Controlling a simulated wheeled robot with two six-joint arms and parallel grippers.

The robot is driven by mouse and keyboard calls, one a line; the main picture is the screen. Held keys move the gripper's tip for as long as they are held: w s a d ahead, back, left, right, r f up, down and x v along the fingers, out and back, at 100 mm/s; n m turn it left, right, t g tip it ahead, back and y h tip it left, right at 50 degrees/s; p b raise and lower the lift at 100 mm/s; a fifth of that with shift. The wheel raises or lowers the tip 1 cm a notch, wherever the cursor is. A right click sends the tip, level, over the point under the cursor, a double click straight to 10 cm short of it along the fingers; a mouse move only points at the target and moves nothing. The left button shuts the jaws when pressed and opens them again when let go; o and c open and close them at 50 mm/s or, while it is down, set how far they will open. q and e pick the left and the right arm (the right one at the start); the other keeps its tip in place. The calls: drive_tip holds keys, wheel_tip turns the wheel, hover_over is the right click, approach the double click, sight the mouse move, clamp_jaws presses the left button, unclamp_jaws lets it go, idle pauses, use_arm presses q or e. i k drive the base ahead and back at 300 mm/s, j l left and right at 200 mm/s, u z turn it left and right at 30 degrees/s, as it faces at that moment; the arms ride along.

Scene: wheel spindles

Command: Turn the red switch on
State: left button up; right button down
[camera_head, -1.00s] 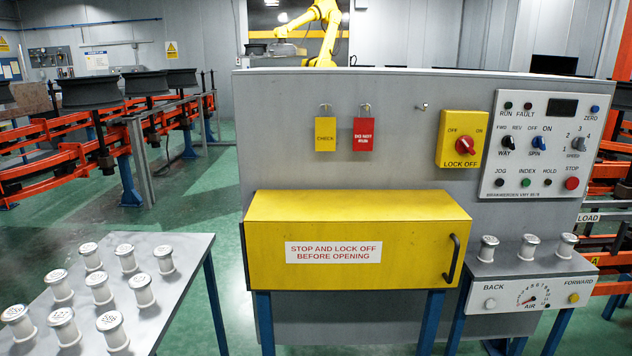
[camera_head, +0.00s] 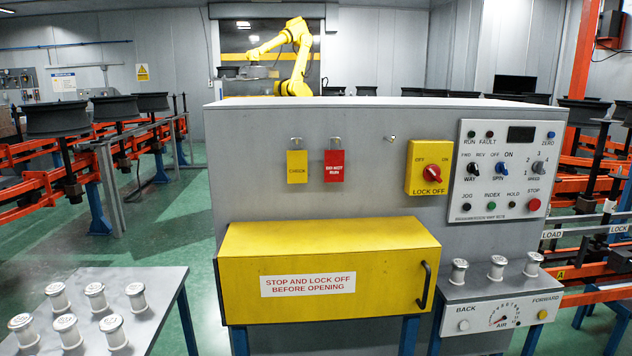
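The red rotary switch (camera_head: 432,174) sits on a yellow plate (camera_head: 416,183) on the grey panel, right of its middle. The plate reads OFF at upper left, ON at upper right and LOCK OFF below. Neither of my grippers shows in the head view.
A grey control box (camera_head: 505,170) with knobs and buttons is right of the switch. Yellow and red tags (camera_head: 334,166) hang to its left. A yellow handled cover (camera_head: 330,272) juts out below. A table with white spools (camera_head: 150,335) stands lower left.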

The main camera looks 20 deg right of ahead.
sight(432, 172)
drive_tip(key=i+l, duration=0.1)
drive_tip(key=l, duration=0.4)
drive_tip(key=i+l, duration=0.1)
drive_tip(key=l, duration=0.45)
drive_tip(key=i+l+u, duration=0.1)
drive_tip(key=l, duration=0.4)
drive_tip(key=i+l, duration=0.1)
drive_tip(key=l, duration=0.45)
drive_tip(key=i+l, duration=0.1)
drive_tip(key=l, duration=0.4)
